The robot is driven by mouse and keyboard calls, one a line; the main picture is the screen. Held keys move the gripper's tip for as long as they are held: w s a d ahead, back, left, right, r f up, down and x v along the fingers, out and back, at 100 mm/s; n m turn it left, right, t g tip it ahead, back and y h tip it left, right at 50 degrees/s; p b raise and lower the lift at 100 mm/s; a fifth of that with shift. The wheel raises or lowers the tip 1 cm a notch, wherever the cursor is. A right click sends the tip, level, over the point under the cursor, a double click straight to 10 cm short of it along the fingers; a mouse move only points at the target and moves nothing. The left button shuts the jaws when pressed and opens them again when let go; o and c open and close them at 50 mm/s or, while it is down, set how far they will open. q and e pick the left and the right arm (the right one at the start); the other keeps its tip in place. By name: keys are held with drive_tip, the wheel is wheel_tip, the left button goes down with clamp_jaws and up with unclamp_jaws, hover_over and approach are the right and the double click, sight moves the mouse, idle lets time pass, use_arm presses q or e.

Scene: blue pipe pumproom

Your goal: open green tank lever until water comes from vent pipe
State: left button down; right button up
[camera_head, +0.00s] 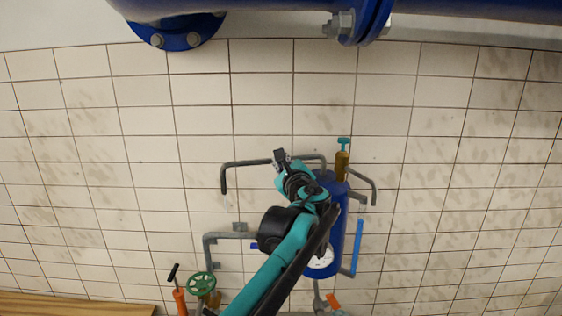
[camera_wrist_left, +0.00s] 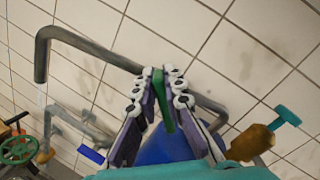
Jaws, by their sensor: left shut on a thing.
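My left gripper (camera_head: 281,156) is at the top of the blue tank (camera_head: 336,228) in the head view. In the left wrist view the gripper (camera_wrist_left: 160,78) is shut on the green lever (camera_wrist_left: 162,100), which stands between its two fingers. The lever's lower end is above the blue tank (camera_wrist_left: 165,147). The grey vent pipe (camera_wrist_left: 90,47) runs left and bends down to an open end. A faint pale streak shows just below that end, perhaps water. The pipe (camera_head: 247,163) also shows in the head view, left of the gripper. My right gripper is not in view.
A brass valve with a teal handle (camera_head: 343,143) stands right of the tank. A green handwheel (camera_head: 201,283) and an orange part with a black handle (camera_head: 179,300) are lower left. Large blue pipes (camera_head: 460,10) cross above. The tiled wall is close behind.

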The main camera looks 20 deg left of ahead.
use_arm(q)
drive_tip(key=c, duration=1.6)
unclamp_jaws()
drive_tip(key=v, duration=1.2)
